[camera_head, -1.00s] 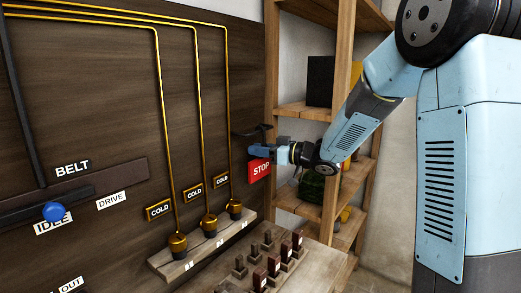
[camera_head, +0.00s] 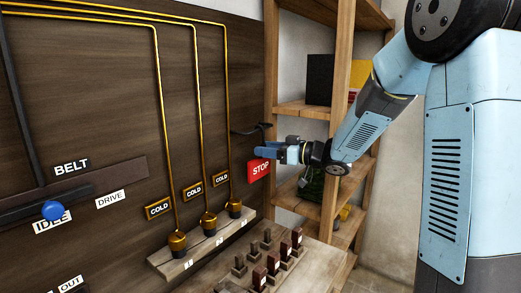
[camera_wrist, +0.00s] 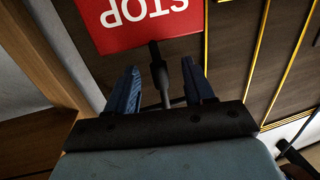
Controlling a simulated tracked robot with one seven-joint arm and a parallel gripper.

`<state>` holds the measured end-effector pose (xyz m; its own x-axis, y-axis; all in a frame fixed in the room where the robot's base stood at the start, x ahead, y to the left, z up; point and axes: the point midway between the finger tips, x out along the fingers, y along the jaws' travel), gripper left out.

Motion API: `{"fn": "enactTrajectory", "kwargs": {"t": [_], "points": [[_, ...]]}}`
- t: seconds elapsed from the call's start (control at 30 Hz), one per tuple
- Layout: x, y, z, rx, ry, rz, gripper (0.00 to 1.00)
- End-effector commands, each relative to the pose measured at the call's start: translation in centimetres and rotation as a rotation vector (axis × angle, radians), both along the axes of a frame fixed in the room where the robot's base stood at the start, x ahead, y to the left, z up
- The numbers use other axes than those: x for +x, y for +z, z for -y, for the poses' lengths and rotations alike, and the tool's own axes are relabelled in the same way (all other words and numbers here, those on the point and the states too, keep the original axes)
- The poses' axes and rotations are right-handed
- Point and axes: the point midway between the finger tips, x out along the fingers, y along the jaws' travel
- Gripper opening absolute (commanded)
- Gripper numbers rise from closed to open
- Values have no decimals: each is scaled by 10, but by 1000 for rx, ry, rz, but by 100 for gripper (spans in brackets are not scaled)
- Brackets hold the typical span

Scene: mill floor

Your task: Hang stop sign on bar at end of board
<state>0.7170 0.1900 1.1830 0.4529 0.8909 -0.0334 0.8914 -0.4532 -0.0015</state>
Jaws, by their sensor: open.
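The red stop sign (camera_head: 259,171) with white lettering is at the right end of the dark board (camera_head: 120,110), just below the black bar (camera_head: 246,131). My gripper (camera_head: 264,149) is open, right above the sign and close to the bar. In the wrist view the sign (camera_wrist: 145,18) appears upside down beyond the fingertips. A dark stem (camera_wrist: 160,75) reaches from the sign's edge between my two blue fingers (camera_wrist: 160,88), with space on both sides. The contact between sign and bar is hidden behind my gripper.
A wooden shelf unit (camera_head: 341,120) stands right beside the board's end, behind my arm. Brass pipes (camera_head: 228,105) with COLD labels run left of the sign. A bench (camera_head: 285,262) with several levers lies below.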

Motion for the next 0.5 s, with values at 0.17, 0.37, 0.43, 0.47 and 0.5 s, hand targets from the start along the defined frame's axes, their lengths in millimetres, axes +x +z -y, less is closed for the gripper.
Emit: {"fn": "enactTrajectory", "kwargs": {"t": [0.17,0.37,0.43,0.47,0.5], "points": [[-16,1,34,-1,-5,1,52],[-33,2,67,-1,-4,1,52],[-38,2,76,0,-3,0,52],[-40,2,80,0,-4,0,52],[-42,3,84,-1,-3,1,52]]}}
